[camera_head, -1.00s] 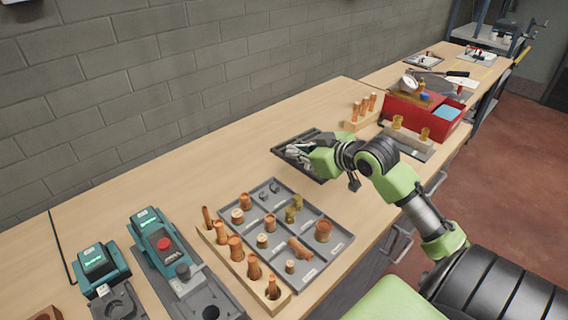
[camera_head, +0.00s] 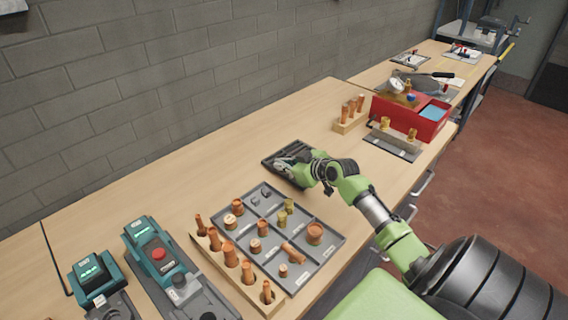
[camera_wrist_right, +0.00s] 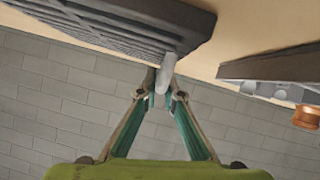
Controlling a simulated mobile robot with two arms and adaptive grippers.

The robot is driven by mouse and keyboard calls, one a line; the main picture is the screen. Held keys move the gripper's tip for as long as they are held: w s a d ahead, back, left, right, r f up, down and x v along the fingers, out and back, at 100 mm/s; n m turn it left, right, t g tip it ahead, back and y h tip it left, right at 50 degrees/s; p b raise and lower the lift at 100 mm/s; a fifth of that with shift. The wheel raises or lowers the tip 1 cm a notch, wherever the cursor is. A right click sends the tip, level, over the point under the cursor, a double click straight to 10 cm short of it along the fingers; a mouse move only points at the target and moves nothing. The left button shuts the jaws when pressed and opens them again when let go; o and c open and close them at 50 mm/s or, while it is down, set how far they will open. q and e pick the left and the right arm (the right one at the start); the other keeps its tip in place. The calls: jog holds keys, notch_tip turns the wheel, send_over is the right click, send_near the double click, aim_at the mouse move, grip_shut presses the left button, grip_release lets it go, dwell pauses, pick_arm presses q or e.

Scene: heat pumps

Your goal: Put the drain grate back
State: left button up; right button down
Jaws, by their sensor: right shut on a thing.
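A dark grey tray (camera_head: 276,157) with a slatted surface lies on the bench in the middle. The slatted part looks like the drain grate; its edges blend with the tray, so I cannot tell how it sits. In the right wrist view the dark slatted piece (camera_wrist_right: 95,27) fills the upper left. My right gripper (camera_head: 287,164) is over the tray, and it also shows in the wrist view (camera_wrist_right: 164,92). Its fingers are shut on a light grey upright piece (camera_wrist_right: 167,68) at the dark piece's edge, seemingly the grate's grip. My left gripper is out of view.
A grey compartment tray (camera_head: 328,239) and a wooden rack (camera_head: 279,294) with copper fittings stand in front. Teal-and-grey devices (camera_head: 160,257) are at left. A red box (camera_head: 425,128) and fittings stand behind to the right. The bench (camera_head: 195,160) is clear toward the wall.

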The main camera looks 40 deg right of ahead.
jog(key=c, duration=2.2)
grip_release()
jog(key=shift+f, duration=0.2)
jog(key=shift+s, duration=0.1)
